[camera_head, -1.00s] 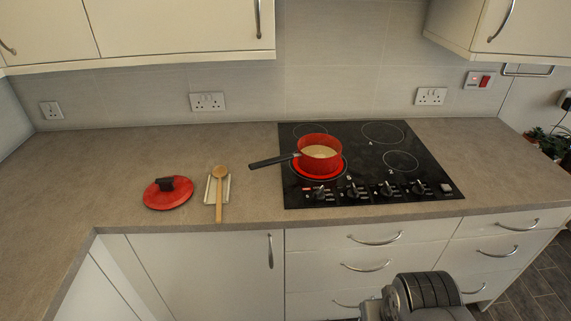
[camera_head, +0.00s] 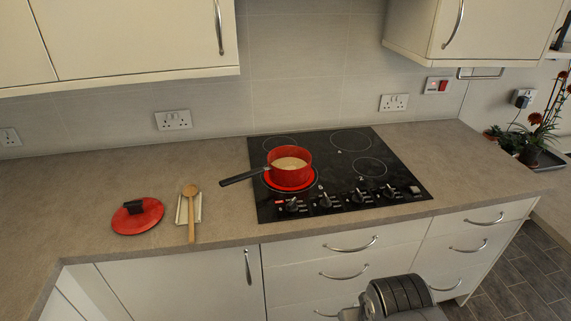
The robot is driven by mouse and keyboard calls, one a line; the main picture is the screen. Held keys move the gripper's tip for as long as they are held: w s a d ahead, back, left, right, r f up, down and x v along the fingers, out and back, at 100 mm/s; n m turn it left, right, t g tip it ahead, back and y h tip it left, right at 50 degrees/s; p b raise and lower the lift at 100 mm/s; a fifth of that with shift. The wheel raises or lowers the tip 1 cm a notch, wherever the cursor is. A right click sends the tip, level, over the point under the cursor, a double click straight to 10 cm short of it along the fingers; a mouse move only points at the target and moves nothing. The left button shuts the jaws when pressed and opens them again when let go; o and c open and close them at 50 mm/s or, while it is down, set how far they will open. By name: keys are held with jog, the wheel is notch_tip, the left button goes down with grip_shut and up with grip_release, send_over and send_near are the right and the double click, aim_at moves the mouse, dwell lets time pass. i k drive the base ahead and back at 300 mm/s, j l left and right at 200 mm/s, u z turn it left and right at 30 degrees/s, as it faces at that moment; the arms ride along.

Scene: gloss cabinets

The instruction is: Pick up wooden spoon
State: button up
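The wooden spoon (camera_head: 191,212) lies on a small pale spoon rest (camera_head: 181,213) on the countertop, left of the hob. Its round head points to the back and its handle reaches toward the front edge of the counter. Part of my arm shows at the bottom of the picture, right of centre, in front of the drawers and well away from the spoon. My gripper's fingers are not visible.
A red lid (camera_head: 137,216) with a black knob lies left of the spoon. A red pan (camera_head: 290,172) stands on the black hob (camera_head: 340,205), its dark handle pointing left toward the spoon. Cream wall cabinets (camera_head: 130,35) hang above. The countertop (camera_head: 85,190) is otherwise mostly clear.

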aim_at(190, 191)
jog(key=i+j, duration=0.15)
jog(key=j, duration=0.25)
jog(key=i+j+u, duration=0.1)
jog(key=j, duration=0.3)
jog(key=i+j, duration=0.2)
jog(key=j, duration=0.2)
jog(key=i+j+u, duration=0.1)
jog(key=j, duration=0.3)
